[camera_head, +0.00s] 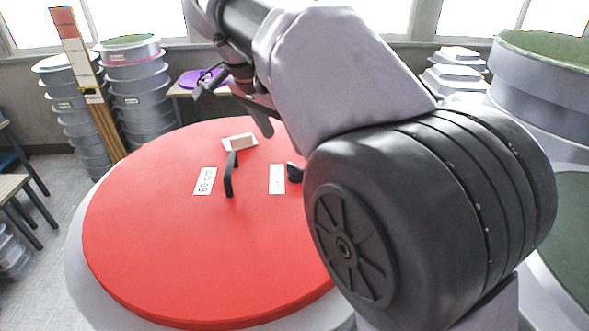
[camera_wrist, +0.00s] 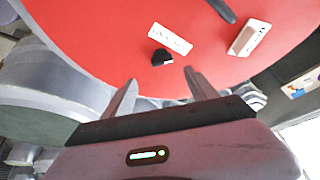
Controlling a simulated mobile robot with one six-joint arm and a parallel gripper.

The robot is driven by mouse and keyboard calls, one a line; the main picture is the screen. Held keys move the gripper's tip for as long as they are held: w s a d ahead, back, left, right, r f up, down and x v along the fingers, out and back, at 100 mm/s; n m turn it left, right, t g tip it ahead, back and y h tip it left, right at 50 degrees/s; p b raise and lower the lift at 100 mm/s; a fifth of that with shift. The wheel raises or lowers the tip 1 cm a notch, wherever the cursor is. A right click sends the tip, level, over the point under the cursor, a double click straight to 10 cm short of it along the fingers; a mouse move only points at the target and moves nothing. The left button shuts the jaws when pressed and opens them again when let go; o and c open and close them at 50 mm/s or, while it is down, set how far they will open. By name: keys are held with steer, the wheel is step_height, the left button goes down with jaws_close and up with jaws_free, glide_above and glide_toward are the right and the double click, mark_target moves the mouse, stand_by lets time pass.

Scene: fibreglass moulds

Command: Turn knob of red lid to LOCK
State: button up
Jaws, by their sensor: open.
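The red lid (camera_head: 150,240) is a large round disc on a pale grey mould. It also fills the top of the wrist view (camera_wrist: 90,25). A small black knob (camera_head: 294,172) stands on it beside a white label (camera_head: 277,179), partly behind my arm. The wrist view shows the knob (camera_wrist: 161,57) and the label (camera_wrist: 170,38) more clearly; the label's writing is too small to read. My gripper (camera_wrist: 160,76) is open and empty. In the wrist view the knob appears just beyond the gap between its fingertips, apart from both fingers.
A black arched handle (camera_head: 230,175) stands on the lid, with another white label (camera_head: 204,181) to its left. Stacked grey moulds (camera_head: 140,95) stand at the back left, and large moulds with green tops (camera_head: 545,48) at right.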

mark_target(296, 167)
steer(key=b+x, duration=0.1)
steer(key=x, duration=0.7)
steer(key=shift+w+a+f, duration=0.1)
steer(key=shift+w+f, duration=0.05)
steer(key=shift+w, duration=0.1)
steer(key=shift+w+d+f+b, duration=0.1)
steer(key=shift+d+f+b, duration=0.15)
steer(key=shift+f, duration=0.3)
steer(key=shift+w+f, duration=0.15)
steer(key=c, duration=1.4)
